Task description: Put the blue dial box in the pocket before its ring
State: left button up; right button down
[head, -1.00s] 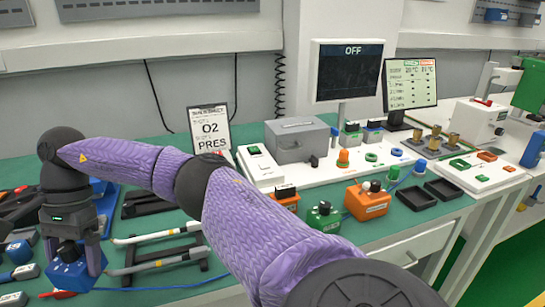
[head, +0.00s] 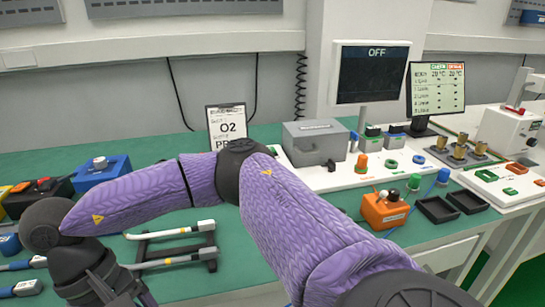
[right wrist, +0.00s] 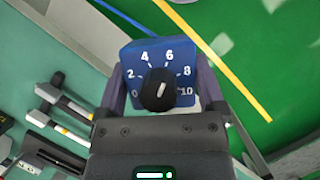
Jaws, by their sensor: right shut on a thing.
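My right gripper (right wrist: 162,100) is shut on the blue dial box (right wrist: 160,68), which has a black knob and numbers 0 to 10. In the head view this gripper (head: 120,298) is at the bottom left edge, and the box it holds is out of sight. A blue ring (head: 418,160) lies on the white panel. Two empty black pockets, one left (head: 437,209) and one right (head: 468,201), are at the table's front edge. The orange dial box (head: 385,210) stands just left of them. My left gripper is not in view.
An orange ring (head: 362,163) and a green ring (head: 391,164) are left of the blue ring. Green (head: 414,182) and blue (head: 443,176) plugs stand behind the pockets. Another blue box (head: 100,172) is at the left. A rack with white-handled tools (head: 175,245) is below my arm.

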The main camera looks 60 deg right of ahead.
aim_at(467, 202)
jog(key=k+l+z, duration=0.15)
jog(key=l+z, duration=0.6)
jog(key=z, duration=0.15)
jog(key=k+l+z, duration=0.1)
jog(key=l+z, duration=0.35)
jog(key=i+l+z, duration=0.1)
jog(key=l+z, duration=0.35)
jog(key=i+l+z, duration=0.1)
jog(key=l+z, duration=0.3)
